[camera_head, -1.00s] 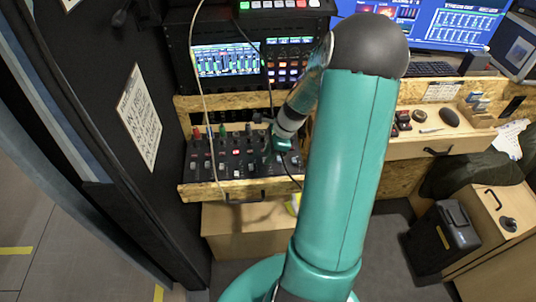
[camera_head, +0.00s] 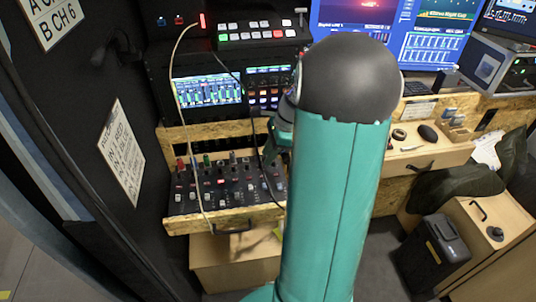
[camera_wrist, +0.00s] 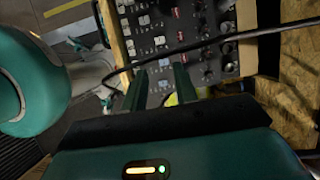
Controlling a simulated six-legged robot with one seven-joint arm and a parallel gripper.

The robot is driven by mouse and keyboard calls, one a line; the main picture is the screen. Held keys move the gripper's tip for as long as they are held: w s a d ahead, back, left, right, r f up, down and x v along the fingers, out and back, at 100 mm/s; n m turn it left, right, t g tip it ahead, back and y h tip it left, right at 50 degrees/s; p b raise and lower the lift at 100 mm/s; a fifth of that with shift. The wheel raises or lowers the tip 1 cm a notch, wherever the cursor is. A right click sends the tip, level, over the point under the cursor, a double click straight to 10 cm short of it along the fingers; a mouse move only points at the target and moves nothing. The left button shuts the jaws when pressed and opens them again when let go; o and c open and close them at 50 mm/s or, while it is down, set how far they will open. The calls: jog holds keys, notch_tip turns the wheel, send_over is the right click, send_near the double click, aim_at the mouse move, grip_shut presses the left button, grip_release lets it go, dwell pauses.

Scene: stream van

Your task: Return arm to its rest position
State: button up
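My teal arm rises through the middle of the head view, with its dark rounded elbow hiding part of the rack. Its far end, with my gripper (camera_head: 270,150), shows only in part beside the elbow, above the right side of the mixer panel (camera_head: 225,182). In the wrist view my gripper (camera_wrist: 161,76) has two dark green fingers with a gap between them and nothing held. The mixer panel (camera_wrist: 165,30) with its knobs and buttons lies beyond the fingertips. A black cable (camera_wrist: 225,38) crosses the view close to the fingertips; I cannot tell whether it touches them.
A pale cable (camera_head: 175,85) hangs in front of the rack screen (camera_head: 208,90). A black wall with a sign (camera_head: 121,150) stands close on the left. A wooden drawer (camera_head: 425,158), a black bin (camera_head: 432,250) and a cabinet (camera_head: 500,225) are on the right.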

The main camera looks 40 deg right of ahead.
dwell(0.3)
jog(key=s+a+r+n+h, duration=0.1)
jog(key=a+r+n, duration=0.45)
jog(key=a, duration=0.35)
jog(key=a+r+n+h, duration=0.2)
jog(key=a+r+n, duration=0.35)
jog(key=a, duration=0.25)
jog(key=s+a+r+n+t, duration=0.3)
jog(key=s+a+n, duration=0.6)
jog(key=a+n, duration=0.3)
jog(key=shift+s+a+r+n+h, duration=0.15)
jog(key=shift+s+r+n+h, duration=0.25)
jog(key=shift+n, duration=0.5)
jog(key=shift+w+r, duration=0.1)
jog(key=shift+w, duration=0.05)
